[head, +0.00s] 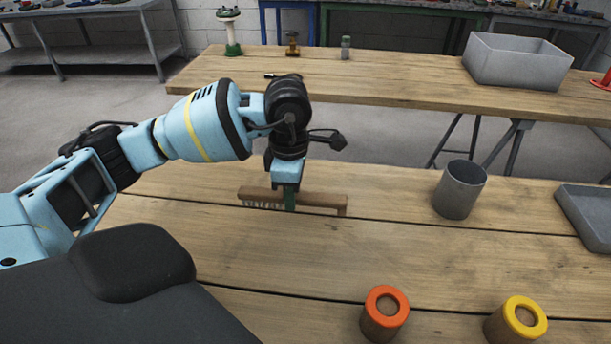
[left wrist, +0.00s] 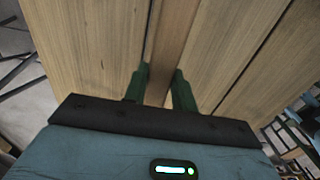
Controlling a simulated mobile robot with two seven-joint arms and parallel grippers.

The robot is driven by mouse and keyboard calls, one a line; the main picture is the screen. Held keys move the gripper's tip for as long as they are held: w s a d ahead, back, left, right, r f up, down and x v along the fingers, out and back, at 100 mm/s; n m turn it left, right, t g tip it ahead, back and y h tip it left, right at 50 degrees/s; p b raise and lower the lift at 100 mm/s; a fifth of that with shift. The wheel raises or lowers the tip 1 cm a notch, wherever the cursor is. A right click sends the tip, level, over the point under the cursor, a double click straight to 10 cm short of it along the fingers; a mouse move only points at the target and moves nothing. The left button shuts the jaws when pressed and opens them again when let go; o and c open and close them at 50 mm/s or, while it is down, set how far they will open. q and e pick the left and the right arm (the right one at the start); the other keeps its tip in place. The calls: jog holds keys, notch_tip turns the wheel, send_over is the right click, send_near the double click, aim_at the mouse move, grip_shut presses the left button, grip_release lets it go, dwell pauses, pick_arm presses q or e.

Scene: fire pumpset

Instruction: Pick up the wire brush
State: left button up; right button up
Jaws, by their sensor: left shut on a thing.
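The wire brush (head: 322,200) is a long brown wooden bar with bristles under its left part, over the near wooden table (head: 240,260). My left gripper (head: 290,200) points down and is shut on the brush near its middle. In the left wrist view the brown handle (left wrist: 174,45) runs between the two green fingers of my left gripper (left wrist: 160,85). I cannot tell whether the brush touches the table. My right gripper is not in view.
A grey metal cup (head: 459,190) and a grey tray (head: 585,222) stand to the right. An orange-topped cylinder (head: 384,318) and a yellow-topped one (head: 515,325) stand at the front. A second table with a grey bin (head: 515,65) lies behind. The table around the brush is clear.

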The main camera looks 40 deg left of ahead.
pick_arm(q)
jog(key=s, duration=0.4)
jog(key=s+d, duration=0.1)
jog(key=s, duration=0.1)
jog(key=shift+s+r, duration=0.15)
jog(key=shift+r, duration=0.15)
jog(key=shift+d, duration=0.1)
